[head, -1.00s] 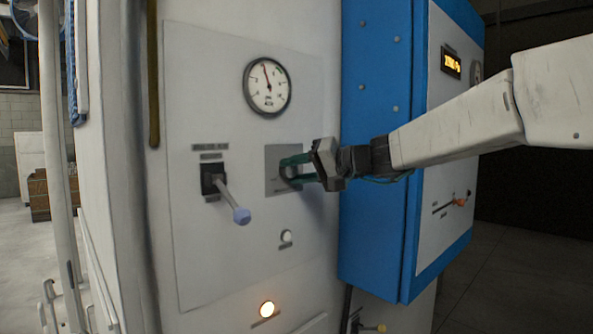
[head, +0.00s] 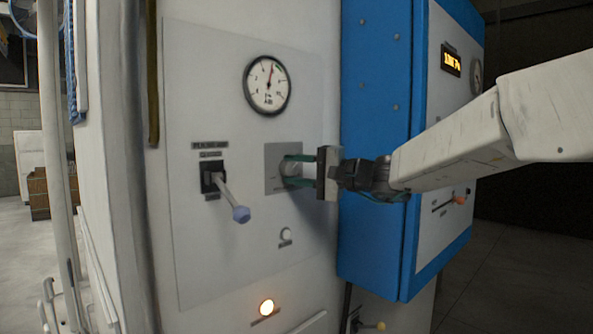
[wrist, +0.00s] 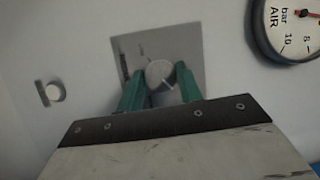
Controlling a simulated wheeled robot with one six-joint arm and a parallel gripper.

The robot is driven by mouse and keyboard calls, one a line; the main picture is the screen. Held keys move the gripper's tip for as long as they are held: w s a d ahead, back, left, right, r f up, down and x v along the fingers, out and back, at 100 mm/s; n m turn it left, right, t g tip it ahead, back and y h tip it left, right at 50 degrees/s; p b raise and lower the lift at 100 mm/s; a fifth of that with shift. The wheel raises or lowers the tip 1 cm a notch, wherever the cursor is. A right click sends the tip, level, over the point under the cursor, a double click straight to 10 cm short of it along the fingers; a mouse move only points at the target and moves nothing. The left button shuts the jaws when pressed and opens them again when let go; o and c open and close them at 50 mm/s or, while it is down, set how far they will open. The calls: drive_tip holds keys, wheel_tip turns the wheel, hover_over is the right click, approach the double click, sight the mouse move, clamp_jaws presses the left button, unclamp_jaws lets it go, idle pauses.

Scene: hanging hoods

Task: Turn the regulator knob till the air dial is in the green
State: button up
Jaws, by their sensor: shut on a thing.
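The round air dial (head: 267,85) is on the white panel, above the knob. Its red needle points up and slightly right. The regulator knob (head: 291,170) is on a small grey plate below the dial. My gripper (head: 296,170) comes from the right and its green fingers are shut on the knob, one above and one below. In the wrist view the round grey knob (wrist: 160,73), with a pale line on its face, lies between the two fingers (wrist: 159,86). Part of the dial (wrist: 287,28) shows at upper right.
Below are a white button (head: 286,235) and a lit lamp (head: 267,307). A blue cabinet (head: 376,150) stands close on the right, behind my arm.

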idle(0.3)
drive_tip(key=o, duration=1)
drive_tip(key=shift+d, duration=0.1)
drive_tip(key=v, duration=0.7)
drive_tip(key=shift+s+d, duration=0.2)
drive_tip(key=shift+d, duration=0.15)
